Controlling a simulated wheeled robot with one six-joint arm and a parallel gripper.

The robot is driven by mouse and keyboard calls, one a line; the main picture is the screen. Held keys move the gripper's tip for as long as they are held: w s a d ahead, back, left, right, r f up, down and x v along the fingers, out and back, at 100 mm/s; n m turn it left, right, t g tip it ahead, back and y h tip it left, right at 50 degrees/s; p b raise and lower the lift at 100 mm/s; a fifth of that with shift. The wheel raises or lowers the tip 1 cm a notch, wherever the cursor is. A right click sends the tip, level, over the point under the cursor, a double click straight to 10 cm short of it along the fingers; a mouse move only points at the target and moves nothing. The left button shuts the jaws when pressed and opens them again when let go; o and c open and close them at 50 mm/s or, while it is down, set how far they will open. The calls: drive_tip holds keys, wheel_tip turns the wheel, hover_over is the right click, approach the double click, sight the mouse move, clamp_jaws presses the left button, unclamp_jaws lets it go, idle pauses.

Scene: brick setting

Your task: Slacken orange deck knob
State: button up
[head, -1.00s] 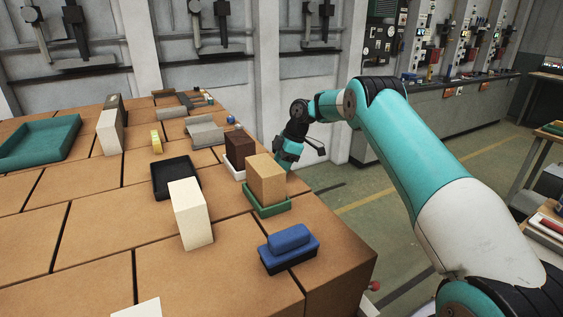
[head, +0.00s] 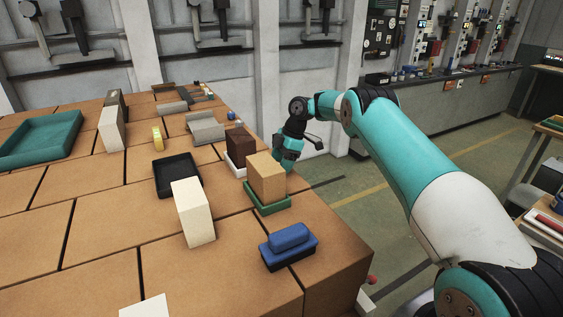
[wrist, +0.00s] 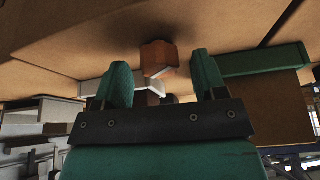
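The orange knob (wrist: 158,57) shows in the wrist view as a small blocky orange-brown piece against the brick-patterned deck (wrist: 90,35). My gripper (wrist: 162,72) has its two teal fingers apart. The knob appears between the fingertips, with a gap visible on each side. I cannot tell how deep the knob sits between them. A pale grey piece (wrist: 150,85) shows just below the knob in the picture. In the head view my gripper (head: 287,160) is at the deck's right edge, behind the tan block, and the knob cannot be made out.
Near my gripper stand a tan block (head: 266,178) on a green tray (head: 267,199) and a dark brown block (head: 239,145) on a white tray. A cream block (head: 193,212), black tray (head: 178,175) and blue lidded box (head: 289,243) are also on the deck. Open floor lies to the right.

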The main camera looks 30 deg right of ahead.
drive_tip(key=p+v, duration=0.5)
drive_tip(key=shift+r, duration=0.4)
drive_tip(key=p+v, duration=0.1)
drive_tip(key=p, duration=0.2)
drive_tip(key=shift+d+r, duration=0.25)
drive_tip(key=shift+r, duration=0.05)
